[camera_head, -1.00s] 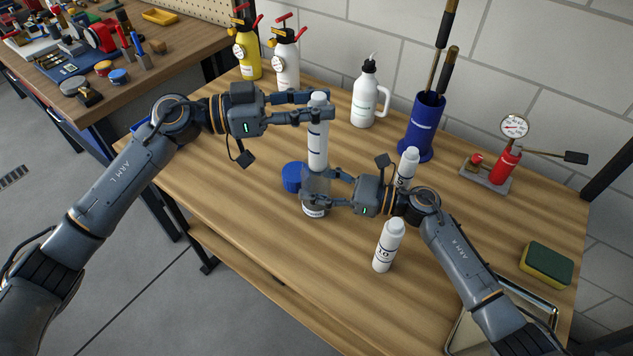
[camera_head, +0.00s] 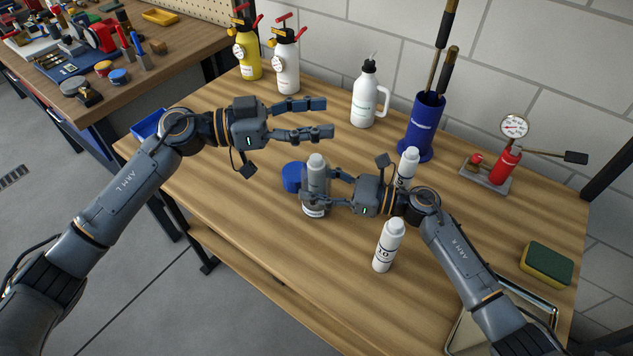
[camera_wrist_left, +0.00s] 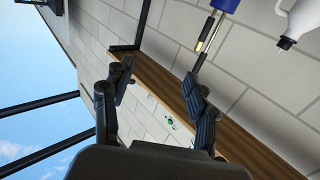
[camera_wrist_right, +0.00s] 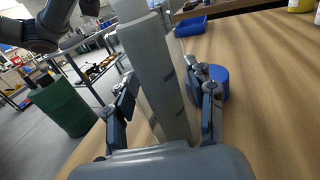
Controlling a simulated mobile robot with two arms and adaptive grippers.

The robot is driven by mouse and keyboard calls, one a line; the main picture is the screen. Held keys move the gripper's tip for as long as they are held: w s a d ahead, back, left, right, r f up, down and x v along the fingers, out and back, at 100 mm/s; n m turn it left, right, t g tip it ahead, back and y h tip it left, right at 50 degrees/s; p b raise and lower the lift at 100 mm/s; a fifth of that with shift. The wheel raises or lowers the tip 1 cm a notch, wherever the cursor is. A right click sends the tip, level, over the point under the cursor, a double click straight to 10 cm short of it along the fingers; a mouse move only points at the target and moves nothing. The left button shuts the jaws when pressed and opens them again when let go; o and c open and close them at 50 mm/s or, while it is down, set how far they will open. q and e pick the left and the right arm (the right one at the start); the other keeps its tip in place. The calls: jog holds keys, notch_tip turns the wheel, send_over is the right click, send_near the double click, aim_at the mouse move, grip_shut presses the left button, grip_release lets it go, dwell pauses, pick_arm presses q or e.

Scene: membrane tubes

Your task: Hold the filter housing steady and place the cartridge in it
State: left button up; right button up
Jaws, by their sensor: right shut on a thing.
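The clear filter housing (camera_head: 314,211) stands upright on the wooden bench in the head view. The cartridge (camera_head: 317,163) sits upright inside it, its white top showing above the rim. In the right wrist view the cartridge (camera_wrist_right: 158,75) rises between the fingers. My right gripper (camera_head: 318,187) is shut on the housing from the right. My left gripper (camera_head: 325,118) is open and empty, above and behind the housing. A blue cap (camera_head: 293,177) lies on the bench just left of the housing. Two white cartridges, one marked 10 (camera_head: 386,247) and one partly hidden (camera_head: 408,166), stand to the right.
A white squeeze bottle (camera_head: 365,97), a blue holder (camera_head: 421,128) and a red gauge pump (camera_head: 505,162) stand along the back. A sponge (camera_head: 546,265) and a metal tray (camera_head: 537,303) are at the right. The bench's front middle is clear.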

pick_arm(q)
jog(key=s+a, duration=0.1)
jog(key=a, duration=1.1)
jog(key=shift+s, duration=0.4)
pick_arm(e)
jog(key=o, duration=1.5)
jog(key=shift+c, duration=0.2)
jog(key=shift+d, duration=0.1)
